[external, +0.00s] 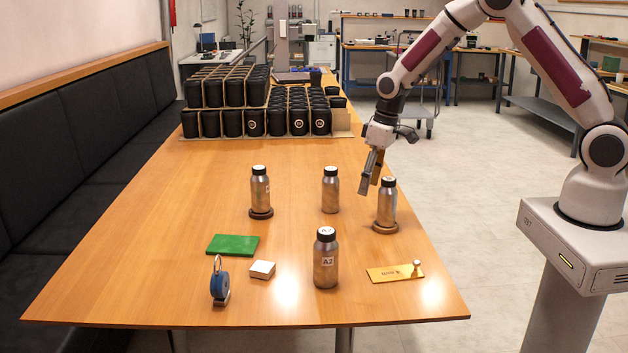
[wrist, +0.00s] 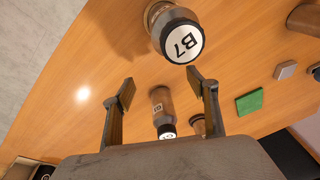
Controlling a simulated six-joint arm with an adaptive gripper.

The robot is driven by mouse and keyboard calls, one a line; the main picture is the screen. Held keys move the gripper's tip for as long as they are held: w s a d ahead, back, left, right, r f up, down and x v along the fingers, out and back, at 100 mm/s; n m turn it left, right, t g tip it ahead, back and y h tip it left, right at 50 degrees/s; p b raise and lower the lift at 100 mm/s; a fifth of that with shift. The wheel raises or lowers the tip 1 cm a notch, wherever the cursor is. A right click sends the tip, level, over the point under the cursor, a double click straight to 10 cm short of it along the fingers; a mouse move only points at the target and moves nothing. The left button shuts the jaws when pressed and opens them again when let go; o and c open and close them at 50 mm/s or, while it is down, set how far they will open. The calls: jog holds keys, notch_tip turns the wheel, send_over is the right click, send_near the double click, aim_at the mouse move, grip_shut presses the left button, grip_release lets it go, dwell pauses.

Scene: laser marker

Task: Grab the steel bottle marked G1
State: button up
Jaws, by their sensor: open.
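Several steel bottles with black caps stand upright on the wooden table. The label G1 cannot be read for sure on any of them. In the wrist view a bottle marked B7 (wrist: 165,22) is large at the top, ahead of the fingertips. It seems to be the right bottle (external: 386,207) on a brown round base. A middle bottle (external: 330,191), with a small unclear label in the wrist view (wrist: 162,101), stands on bare wood. A left bottle (external: 260,188) stands on another round base. My gripper (external: 369,187) is open and empty, above and left of the right bottle.
A bottle marked A2 (external: 325,264) stands in front. Racks of black containers (external: 228,122) fill the back. The left table area is clear.

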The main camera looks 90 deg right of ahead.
aim_at(340, 180)
jog(key=w+d+r+n+t+h, duration=0.1)
jog(key=w+d+t, duration=0.1)
jog(key=w+d, duration=0.3)
jog(key=shift+w+d+r+h, duration=0.2)
jog(key=shift+w+h, duration=0.1)
jog(key=shift+w, duration=0.6)
jog(key=shift+f, duration=0.1)
jog(key=shift+x, duration=1.25)
jog(key=shift+w+f, duration=0.1)
jog(key=shift+f, duration=0.05)
jog(key=shift+w+x, duration=0.2)
jog(key=shift+x, duration=2.25)
jog(key=c, duration=1.3)
